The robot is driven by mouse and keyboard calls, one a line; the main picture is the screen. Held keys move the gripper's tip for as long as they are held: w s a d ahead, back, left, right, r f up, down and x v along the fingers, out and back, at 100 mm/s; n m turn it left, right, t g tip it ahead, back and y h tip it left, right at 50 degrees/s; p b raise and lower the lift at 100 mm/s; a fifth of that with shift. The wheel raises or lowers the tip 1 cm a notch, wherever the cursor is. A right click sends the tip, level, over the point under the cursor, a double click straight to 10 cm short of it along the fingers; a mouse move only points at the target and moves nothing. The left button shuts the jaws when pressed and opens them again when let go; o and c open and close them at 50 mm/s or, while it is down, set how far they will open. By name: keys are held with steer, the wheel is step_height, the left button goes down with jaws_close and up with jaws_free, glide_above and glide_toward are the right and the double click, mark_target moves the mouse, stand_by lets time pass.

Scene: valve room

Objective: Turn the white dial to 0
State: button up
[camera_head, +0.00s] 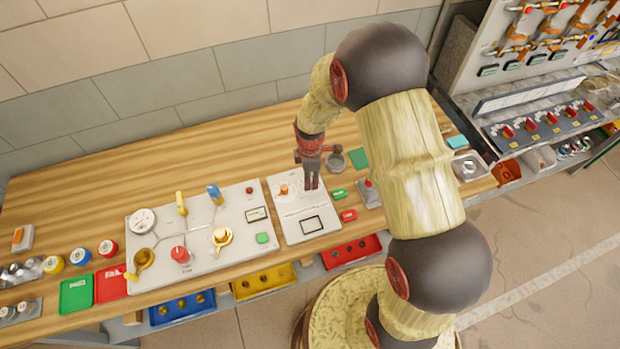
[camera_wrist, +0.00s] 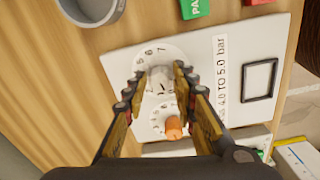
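A white panel (camera_wrist: 205,60) on the wooden bench carries two round numbered scales. In the wrist view, the white dial (camera_wrist: 160,78) sits at the middle of the upper scale, with digits such as 6 and 7 showing along its far edge. My gripper (camera_wrist: 159,73) is over this dial with its fingers apart, one on each side. I cannot tell whether they touch it. An orange knob (camera_wrist: 173,128) is on the lower scale. In the head view, my gripper (camera_head: 311,186) points down at the panel (camera_head: 318,238) and hides the white dial.
Beside the dial is a black-framed window (camera_wrist: 260,80) and printed text reading "TO 5.0 bar". A grey cup (camera_wrist: 90,10) stands near the panel. To the left in the head view, a larger panel (camera_head: 195,268) carries a gauge, valves and a red knob.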

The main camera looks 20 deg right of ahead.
steer(key=shift+o, duration=1.1)
step_height(320, 180, up, 12)
steer(key=shift+s, duration=0.15)
